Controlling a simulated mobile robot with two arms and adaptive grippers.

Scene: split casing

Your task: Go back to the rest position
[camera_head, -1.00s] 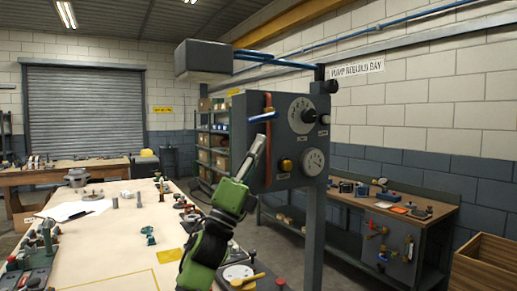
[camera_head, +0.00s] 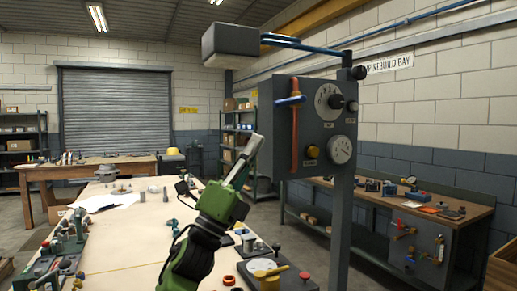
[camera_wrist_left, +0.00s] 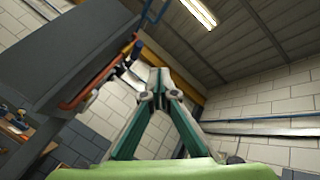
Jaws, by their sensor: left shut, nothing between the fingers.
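My left gripper (camera_head: 252,149) is raised over the far right side of the long bench, just left of the grey control panel (camera_head: 284,140) in the picture. Its fingers are shut and hold nothing. In the left wrist view the closed fingers (camera_wrist_left: 160,84) meet at the middle, with the panel's underside behind on the left. My right gripper is out of view.
The long bench (camera_head: 125,245) holds papers, fittings and several small parts, some near my left forearm. The panel's grey post (camera_head: 341,235) stands at the bench's right. A side workbench (camera_head: 465,214) lies beyond. A grey box (camera_head: 231,46) hangs above.

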